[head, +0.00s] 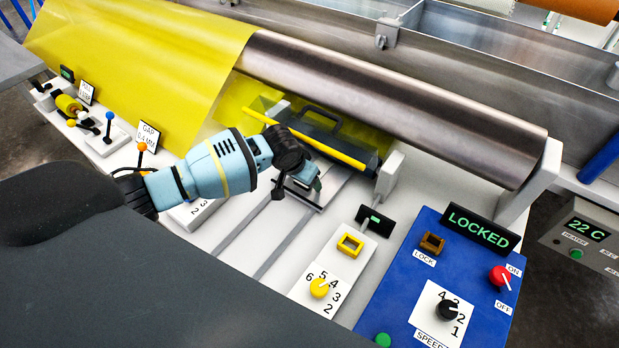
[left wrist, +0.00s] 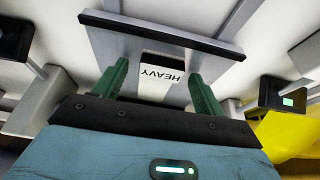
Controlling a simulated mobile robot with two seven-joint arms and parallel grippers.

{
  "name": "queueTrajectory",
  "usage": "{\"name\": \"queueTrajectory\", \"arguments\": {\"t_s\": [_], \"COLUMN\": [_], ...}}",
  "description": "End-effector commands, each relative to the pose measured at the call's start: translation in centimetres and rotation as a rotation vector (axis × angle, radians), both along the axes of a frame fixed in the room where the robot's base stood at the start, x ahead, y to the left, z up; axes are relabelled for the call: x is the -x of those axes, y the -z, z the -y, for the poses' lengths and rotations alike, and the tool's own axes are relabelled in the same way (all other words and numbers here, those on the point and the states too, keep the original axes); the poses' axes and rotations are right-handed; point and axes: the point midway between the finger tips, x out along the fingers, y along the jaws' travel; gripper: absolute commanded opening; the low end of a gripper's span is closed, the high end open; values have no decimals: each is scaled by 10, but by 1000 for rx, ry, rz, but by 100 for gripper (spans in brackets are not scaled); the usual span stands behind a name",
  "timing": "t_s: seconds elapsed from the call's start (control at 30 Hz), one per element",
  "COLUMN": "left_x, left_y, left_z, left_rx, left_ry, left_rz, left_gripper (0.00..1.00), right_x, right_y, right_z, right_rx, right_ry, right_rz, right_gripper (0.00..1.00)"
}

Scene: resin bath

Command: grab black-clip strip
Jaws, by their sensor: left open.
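In the left wrist view, a grey plate (left wrist: 122,45) with a black bar (left wrist: 165,33) along its far edge lies ahead of my left gripper; it looks like the black-clip strip. A white label reading HEAVY (left wrist: 160,75) shows upside down between the fingers. My left gripper (left wrist: 160,85) is open, with its two green fingers on either side of the label; I see no contact. In the head view, my left gripper (head: 306,186) is low over the white bench, and the arm and wrist hide most of the strip there. My right gripper is not in view.
A dark handled unit with a yellow bar (head: 315,140) stands just behind the gripper, under a large metal roller (head: 400,100). A yellow sheet (head: 140,60) covers the back left. A blue control panel (head: 385,290) reading LOCKED and a yellow knob (head: 319,288) are at right.

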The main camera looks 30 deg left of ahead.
Motion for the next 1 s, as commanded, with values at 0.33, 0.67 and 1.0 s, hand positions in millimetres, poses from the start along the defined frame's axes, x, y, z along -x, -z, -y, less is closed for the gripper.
{"name": "queueTrajectory", "arguments": {"t_s": [0.33,0.67,1.0], "left_x": [0,0,0], "left_y": [-1,-1,-16], "left_z": [0,0,-3], "left_rx": [0,0,1], "left_ry": [0,0,-1], "left_rz": [1,1,6], "left_gripper": [37,23,23], "right_x": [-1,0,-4], "right_y": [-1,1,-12], "right_z": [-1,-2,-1], "right_rx": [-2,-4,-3], "right_ry": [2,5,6], "right_rz": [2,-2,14], "right_gripper": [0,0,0]}}
